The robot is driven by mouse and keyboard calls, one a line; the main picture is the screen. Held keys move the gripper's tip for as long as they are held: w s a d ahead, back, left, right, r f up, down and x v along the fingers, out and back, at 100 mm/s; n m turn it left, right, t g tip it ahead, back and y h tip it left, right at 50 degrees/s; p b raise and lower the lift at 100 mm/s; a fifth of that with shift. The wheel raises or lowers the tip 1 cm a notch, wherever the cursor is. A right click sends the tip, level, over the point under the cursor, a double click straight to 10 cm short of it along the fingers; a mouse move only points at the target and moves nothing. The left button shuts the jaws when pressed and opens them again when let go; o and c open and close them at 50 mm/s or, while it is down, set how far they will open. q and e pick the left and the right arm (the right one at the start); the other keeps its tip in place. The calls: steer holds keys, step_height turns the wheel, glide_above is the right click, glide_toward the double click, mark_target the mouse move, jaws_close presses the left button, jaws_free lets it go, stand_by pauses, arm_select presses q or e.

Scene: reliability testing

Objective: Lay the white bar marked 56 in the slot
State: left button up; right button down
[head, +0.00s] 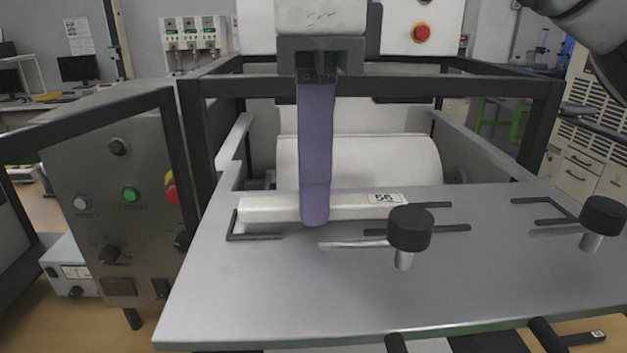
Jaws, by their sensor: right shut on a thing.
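The white bar marked 56 (268,208) lies crosswise near the back of the grey metal plate (290,290), its label near its right end. My right gripper (315,212) comes down from above, its purple fingers shut on the bar left of its middle. The slot appears as dark angled brackets, one at the bar's left end (255,237) and others by its right end (440,228). The bar is over or between these brackets; I cannot tell whether it rests on the plate. The fingers hide part of the bar. My left gripper is not in view.
A black-knobbed clamp (409,228) stands just in front of the bar's right end, with another (603,216) farther right. A dark frame (200,140) surrounds a white roller (370,160) behind the plate. A control panel (125,215) stands left. The plate's front left is clear.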

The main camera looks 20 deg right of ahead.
steer(key=shift+f, duration=0.45)
steer(key=c, duration=1.7)
jaws_free()
steer(key=shift+o, duration=0.2)
step_height(320, 180, up, 12)
steer(key=shift+r, duration=0.2)
